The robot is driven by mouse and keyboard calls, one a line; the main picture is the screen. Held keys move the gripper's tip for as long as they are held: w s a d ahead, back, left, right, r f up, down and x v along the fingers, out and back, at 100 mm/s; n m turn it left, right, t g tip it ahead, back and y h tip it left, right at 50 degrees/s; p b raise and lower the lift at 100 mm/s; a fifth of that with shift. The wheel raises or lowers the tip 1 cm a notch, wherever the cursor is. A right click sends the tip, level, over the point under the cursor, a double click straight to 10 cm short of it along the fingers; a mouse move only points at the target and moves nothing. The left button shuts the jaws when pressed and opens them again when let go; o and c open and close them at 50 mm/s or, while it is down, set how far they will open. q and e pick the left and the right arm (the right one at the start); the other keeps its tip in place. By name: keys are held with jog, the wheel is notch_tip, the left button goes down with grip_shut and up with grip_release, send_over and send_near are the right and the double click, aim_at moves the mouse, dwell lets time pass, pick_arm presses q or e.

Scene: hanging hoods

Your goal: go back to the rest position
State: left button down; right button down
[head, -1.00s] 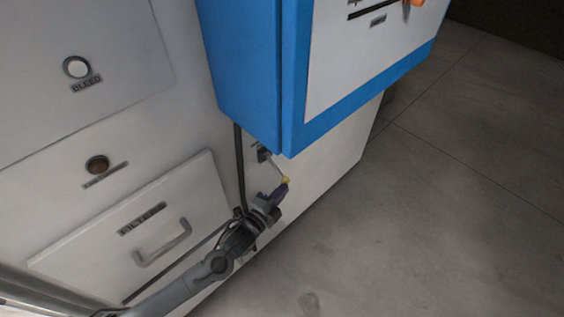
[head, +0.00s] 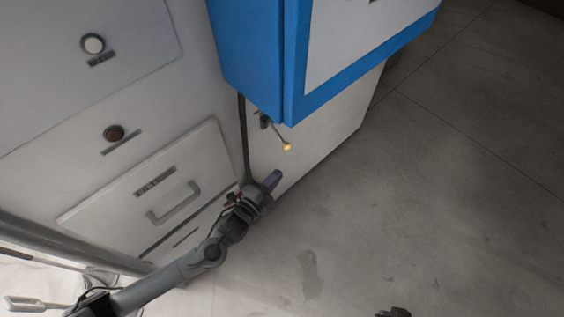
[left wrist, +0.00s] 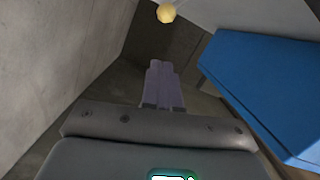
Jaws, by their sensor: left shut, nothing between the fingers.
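My left gripper (head: 272,180) is shut and empty, below and to the left of a small yellow-tipped lever (head: 286,146) in the head view. The lever sticks out from the white cabinet side under the blue box, and a clear gap lies between it and the fingers. In the left wrist view, the closed purple-grey fingers (left wrist: 162,85) point away from the camera, with the lever's yellow knob (left wrist: 166,13) beyond them at the top. A dark piece (head: 393,312) at the bottom edge of the head view may be part of my right arm; no right fingers show.
The blue box (head: 250,60) hangs above the lever; it also fills the right of the left wrist view (left wrist: 265,90). The cabinet has a filter panel with a handle (head: 175,203), a white button (head: 93,43) and a brown one (head: 114,132). Bare floor (head: 420,200) lies to the right.

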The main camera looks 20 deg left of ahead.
pick_arm(q)
jog(key=s+a+r+n+g+y+p, duration=0.15)
jog(key=s+r+n+g+p, duration=0.3)
jog(key=s, duration=0.45)
jog(key=s+a+r+n+g+y+p, duration=0.1)
jog(key=s+a+r+n+g+p, duration=0.2)
jog(key=s+n, duration=0.4)
jog(key=s+a+r+n+g+y+p, duration=0.15)
jog(key=s+r+n+g+p, duration=0.35)
jog(key=s, duration=0.5)
notch_tip(320, 180, up, 36)
jog(key=p, duration=3.7)
notch_tip(320, 180, down, 58)
jog(key=b, duration=5.8)
jog(key=shift+w+d+g+b, duration=0.2)
jog(key=shift+d+g+b, duration=0.1)
jog(key=shift+g+b, duration=0.1)
